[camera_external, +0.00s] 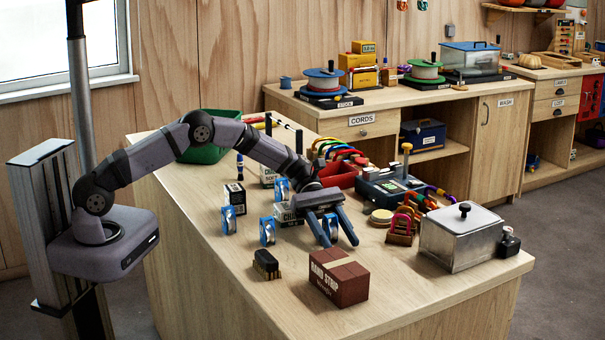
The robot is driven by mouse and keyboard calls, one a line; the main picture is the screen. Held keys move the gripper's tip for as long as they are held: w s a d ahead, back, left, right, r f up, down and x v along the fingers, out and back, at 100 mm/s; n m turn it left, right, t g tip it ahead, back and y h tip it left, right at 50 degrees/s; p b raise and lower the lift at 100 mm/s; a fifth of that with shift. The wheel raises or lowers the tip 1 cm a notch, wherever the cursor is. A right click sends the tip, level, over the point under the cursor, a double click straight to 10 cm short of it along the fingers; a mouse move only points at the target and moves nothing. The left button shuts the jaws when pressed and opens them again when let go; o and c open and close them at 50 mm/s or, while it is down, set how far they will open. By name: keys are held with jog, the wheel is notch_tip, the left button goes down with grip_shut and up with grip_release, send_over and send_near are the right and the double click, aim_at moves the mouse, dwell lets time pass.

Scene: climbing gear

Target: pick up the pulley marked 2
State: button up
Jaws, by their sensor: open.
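Several blue pulleys stand on the workbench: one at the back (282,190), one at the left (228,220), one at the front (267,231) and one at the right (331,224). Their number marks are too small to read, so I cannot tell which is marked 2. My gripper (334,228) is open, its two blue-grey fingers pointing down and toward the front. The right-hand pulley shows in the gap between the fingers and is partly covered by them. I cannot tell whether it is between the fingers or behind them, or whether they touch it.
A brown hand-strip box (339,277) and a dark brush (266,264) lie in front of my gripper. A white box (288,214) stands close behind. A metal box (460,236), carabiner racks and a red tray (336,175) are to the right and back. The front left bench top is bare.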

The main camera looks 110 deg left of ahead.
jog(key=shift+c, duration=0.3)
grip_shut()
jog(key=c, duration=1.1)
grip_release()
jog(key=shift+r, duration=0.1)
notch_tip(320, 180, up, 10)
jog(key=b, duration=0.2)
